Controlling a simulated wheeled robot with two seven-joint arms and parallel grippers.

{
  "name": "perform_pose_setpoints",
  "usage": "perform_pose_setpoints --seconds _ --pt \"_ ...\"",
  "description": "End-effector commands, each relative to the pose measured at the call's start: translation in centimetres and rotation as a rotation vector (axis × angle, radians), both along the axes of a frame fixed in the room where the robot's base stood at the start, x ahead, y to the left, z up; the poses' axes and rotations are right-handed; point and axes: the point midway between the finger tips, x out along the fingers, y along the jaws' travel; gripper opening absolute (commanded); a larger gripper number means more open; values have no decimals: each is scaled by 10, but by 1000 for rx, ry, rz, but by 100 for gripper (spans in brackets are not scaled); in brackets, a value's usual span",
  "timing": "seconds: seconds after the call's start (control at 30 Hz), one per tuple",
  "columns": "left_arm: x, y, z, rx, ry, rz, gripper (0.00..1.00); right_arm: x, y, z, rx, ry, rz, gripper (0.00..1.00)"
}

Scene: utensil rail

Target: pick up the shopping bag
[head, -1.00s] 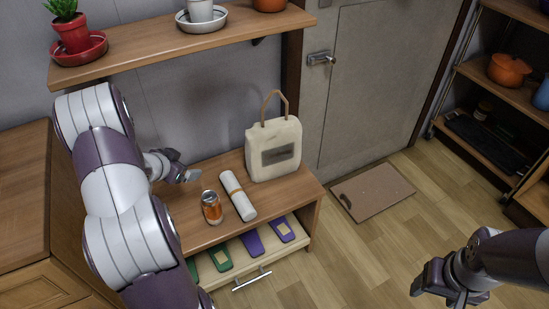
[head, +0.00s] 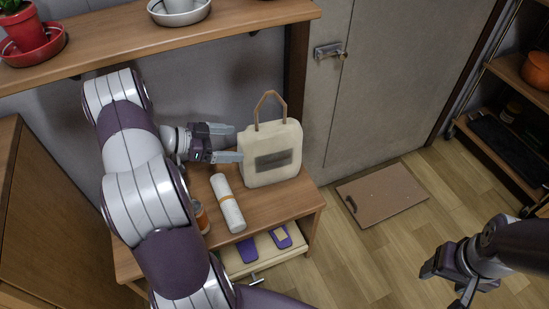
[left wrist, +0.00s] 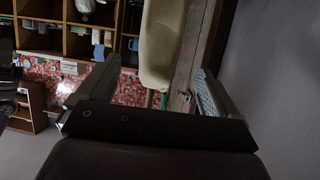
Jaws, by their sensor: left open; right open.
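The shopping bag (head: 268,165), cream with a dark label and a brown loop handle (head: 262,100), stands upright at the right of the wooden bench top. My left gripper (head: 236,143) is open and level at the bag's left side, its fingers pointing at it. In the left wrist view the bag (left wrist: 160,45) appears ahead, between the two open fingers (left wrist: 157,75). I cannot tell whether a finger touches it. My right gripper (head: 446,284) is open and empty above the floor at the lower right, far from the bag.
An open drawer (head: 262,256) is below. A shelf (head: 190,36) with pots hangs above. A brown board (head: 383,197) lies on the floor.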

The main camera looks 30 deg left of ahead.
Motion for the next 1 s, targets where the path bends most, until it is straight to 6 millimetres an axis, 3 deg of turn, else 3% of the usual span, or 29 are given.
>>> perform_pose_setpoints --seconds 0.43,0.7,0.77,0.97,1.0 --pt "42 -49 -33 1 -1 -2 94 0 0 -36 0 0 0 65" --pt "47 -53 -32 1 -1 2 94 0 0 -35 0 -1 0 65" --pt "47 -52 -32 1 -1 2 77 0 0 -35 0 -1 0 65" --pt "47 -52 -32 1 -1 1 12 0 0 -35 0 -1 0 65" --pt "47 -52 -31 1 -2 2 6 0 0 -35 0 -1 0 65"
